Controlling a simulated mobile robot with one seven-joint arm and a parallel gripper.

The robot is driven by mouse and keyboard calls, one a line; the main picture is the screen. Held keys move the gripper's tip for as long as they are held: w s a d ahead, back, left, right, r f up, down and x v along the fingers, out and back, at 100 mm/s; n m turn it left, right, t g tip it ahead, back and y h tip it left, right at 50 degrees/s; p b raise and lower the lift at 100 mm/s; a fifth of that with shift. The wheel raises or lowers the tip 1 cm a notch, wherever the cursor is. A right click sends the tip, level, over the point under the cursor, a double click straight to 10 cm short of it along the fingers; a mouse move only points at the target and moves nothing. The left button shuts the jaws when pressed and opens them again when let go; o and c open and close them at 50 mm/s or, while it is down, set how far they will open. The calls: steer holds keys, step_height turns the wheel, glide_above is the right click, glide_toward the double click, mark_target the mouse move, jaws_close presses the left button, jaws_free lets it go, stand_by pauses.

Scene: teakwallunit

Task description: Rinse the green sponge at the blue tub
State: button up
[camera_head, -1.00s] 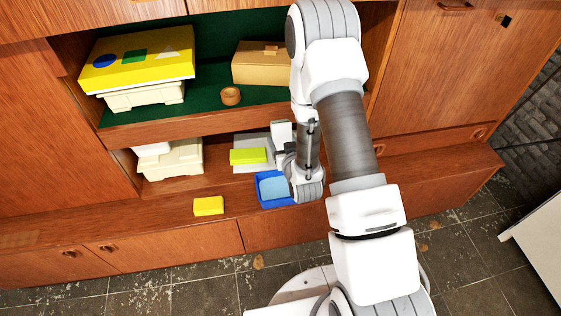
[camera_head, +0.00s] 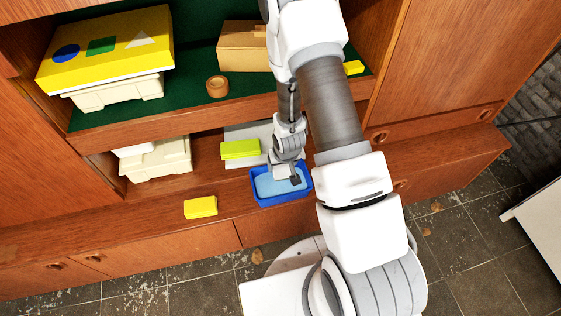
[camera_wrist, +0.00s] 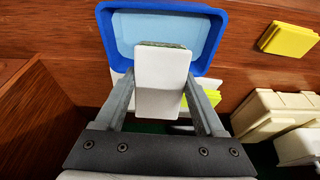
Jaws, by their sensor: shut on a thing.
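My gripper (camera_head: 285,177) is shut on a white block (camera_wrist: 160,85) with a speckled green far end (camera_wrist: 165,45), both clearest in the wrist view. The gripper points down over the blue tub (camera_head: 265,203), which has a light-blue inside. In the wrist view the tub (camera_wrist: 222,40) lies just beyond the green end; whether they touch, I cannot tell. A separate lime-green block (camera_head: 240,149) lies on a grey slab behind and left of the tub. It also shows partly hidden behind my gripper in the wrist view (camera_wrist: 212,98).
A yellow block (camera_head: 200,207) lies on the ledge left of the tub. Cream containers (camera_head: 160,162) stand in the lower compartment. The shelf above holds a yellow shape box (camera_head: 105,45), a cardboard box (camera_head: 243,48), a brown ring (camera_head: 217,87) and a small yellow piece (camera_head: 354,67).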

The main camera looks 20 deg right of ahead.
steer(key=shift+f+b, duration=4.3)
steer(key=shift+f, duration=1.1)
steer(key=shift+a, duration=0.1)
steer(key=shift+a, duration=0.65)
steer(key=shift+d+b, duration=0.4)
steer(key=shift+d, duration=1.1)
steer(key=shift+a+b, duration=0.4)
steer(key=shift+a, duration=1.1)
steer(key=shift+d, duration=1.5)
steer(key=shift+r, duration=0.1)
